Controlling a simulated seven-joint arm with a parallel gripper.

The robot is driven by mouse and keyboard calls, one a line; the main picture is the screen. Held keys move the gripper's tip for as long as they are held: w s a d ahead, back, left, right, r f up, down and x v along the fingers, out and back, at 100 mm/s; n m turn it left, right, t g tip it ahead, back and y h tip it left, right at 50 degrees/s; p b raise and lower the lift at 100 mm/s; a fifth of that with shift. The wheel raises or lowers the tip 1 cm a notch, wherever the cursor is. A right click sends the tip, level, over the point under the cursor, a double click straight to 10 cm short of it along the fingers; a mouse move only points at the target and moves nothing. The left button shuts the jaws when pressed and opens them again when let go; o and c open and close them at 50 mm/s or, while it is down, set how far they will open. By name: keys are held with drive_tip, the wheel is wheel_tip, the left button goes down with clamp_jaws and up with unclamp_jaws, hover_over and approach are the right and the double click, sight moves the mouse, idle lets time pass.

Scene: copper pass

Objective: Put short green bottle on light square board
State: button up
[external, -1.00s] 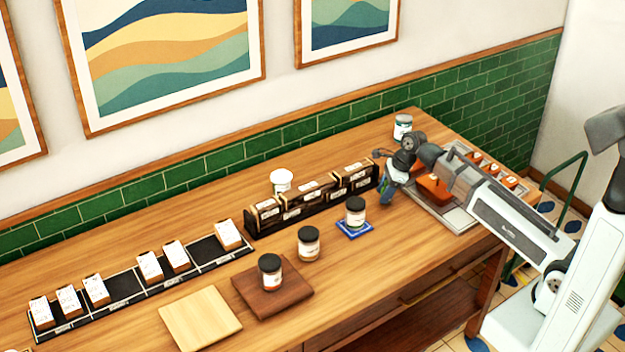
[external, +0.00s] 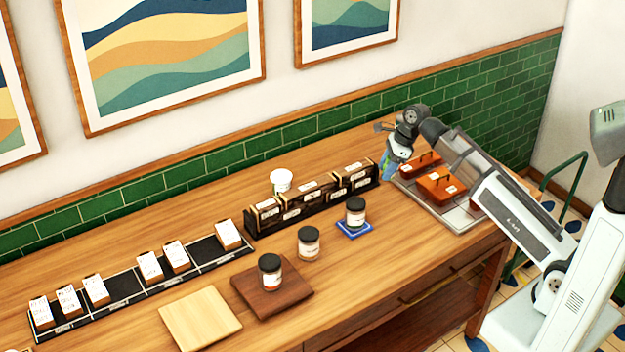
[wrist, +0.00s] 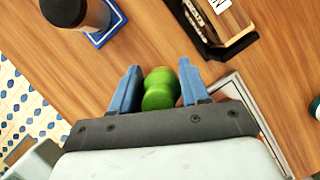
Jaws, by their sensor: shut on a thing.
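A short green bottle (wrist: 159,92) sits between the two blue fingers of my gripper (wrist: 158,78) in the wrist view, and the gripper is shut on it. In the external view my gripper (external: 387,168) is near the far right end of the black rack, and the bottle cannot be made out clearly there. The light square board (external: 200,318) lies on the counter at the front left, bare, well away from my gripper.
A dark board (external: 246,300) carrying a jar (external: 270,273) lies beside the light board. Another jar (external: 309,244) and a jar on a blue coaster (external: 370,231) stand along the counter. A long black rack (external: 330,203), a white cup (external: 281,180) and a tray with orange boxes (external: 453,218) are nearby.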

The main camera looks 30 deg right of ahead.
drive_tip(key=w+a+r+n+g, duration=0.1)
drive_tip(key=w+a, duration=0.1)
drive_tip(key=a, duration=0.7)
drive_tip(key=w+a+r+n, duration=0.1)
drive_tip(key=w+a, duration=0.1)
drive_tip(key=a, duration=0.7)
drive_tip(key=n+g, duration=0.3)
drive_tip(key=n, duration=0.4)
hover_over(193, 323)
drive_tip(key=d, duration=0.2)
drive_tip(key=shift+w+a+f, duration=0.1)
drive_tip(key=shift+w+f, duration=0.1)
drive_tip(key=shift+f, duration=2)
drive_tip(key=shift+w+a+f, duration=0.1)
drive_tip(key=shift+w+f, duration=0.05)
drive_tip(key=shift+f, duration=2.05)
drive_tip(key=shift+f, duration=0.1)
drive_tip(key=o, duration=1.1)
